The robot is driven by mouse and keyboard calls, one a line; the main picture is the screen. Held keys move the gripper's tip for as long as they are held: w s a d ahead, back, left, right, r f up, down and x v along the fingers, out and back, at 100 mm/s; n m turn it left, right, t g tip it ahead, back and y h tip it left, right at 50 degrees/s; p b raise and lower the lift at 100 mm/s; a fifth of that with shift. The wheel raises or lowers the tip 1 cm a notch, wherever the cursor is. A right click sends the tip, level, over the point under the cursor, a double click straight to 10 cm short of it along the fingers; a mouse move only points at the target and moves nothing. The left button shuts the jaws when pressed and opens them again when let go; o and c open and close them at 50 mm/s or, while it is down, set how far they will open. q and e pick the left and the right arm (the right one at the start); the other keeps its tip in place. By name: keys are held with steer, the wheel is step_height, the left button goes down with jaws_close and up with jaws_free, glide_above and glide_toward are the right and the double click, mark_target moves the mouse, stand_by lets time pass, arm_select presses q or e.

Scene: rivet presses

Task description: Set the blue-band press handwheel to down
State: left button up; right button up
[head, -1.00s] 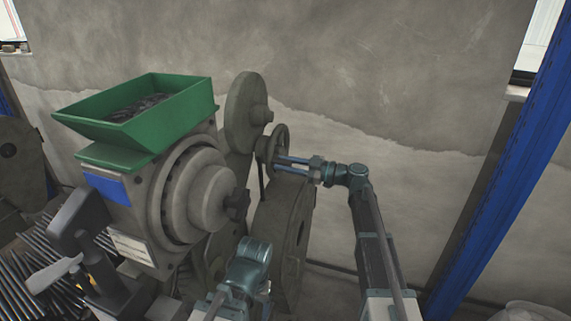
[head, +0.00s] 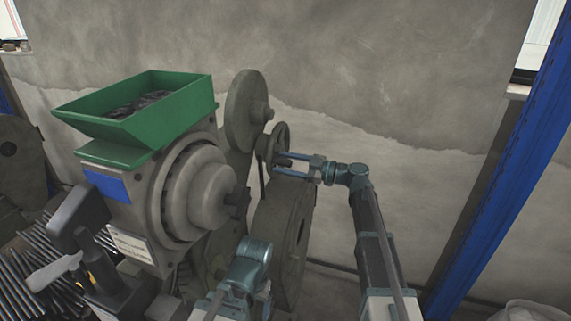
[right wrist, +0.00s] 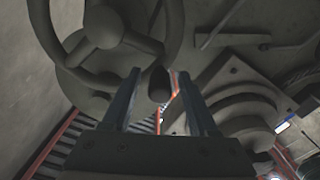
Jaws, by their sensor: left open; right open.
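The press (head: 125,215) with a blue band (head: 107,186) stands left of centre in the head view. Its small spoked handwheel (head: 281,139) is at the back right; in the right wrist view its rim and spokes (right wrist: 103,28) fill the upper left. My right gripper (head: 279,162) is open at the handwheel. In the right wrist view the handwheel's dark grip knob (right wrist: 158,83) lies between the two fingers, with a gap on each side. My left gripper (head: 262,290) is low in front of the press, open, with its fingertips hard to make out.
A green hopper (head: 180,103) with dark small parts tops the press. A large grey wheel (head: 297,215) stands below the handwheel. Metal rods (head: 35,268) lie at lower left. A blue post (head: 510,160) stands at right, with bare wall between.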

steer(key=v, duration=1.4)
steer(key=shift+w, duration=0.1)
steer(key=shift+c, duration=0.2)
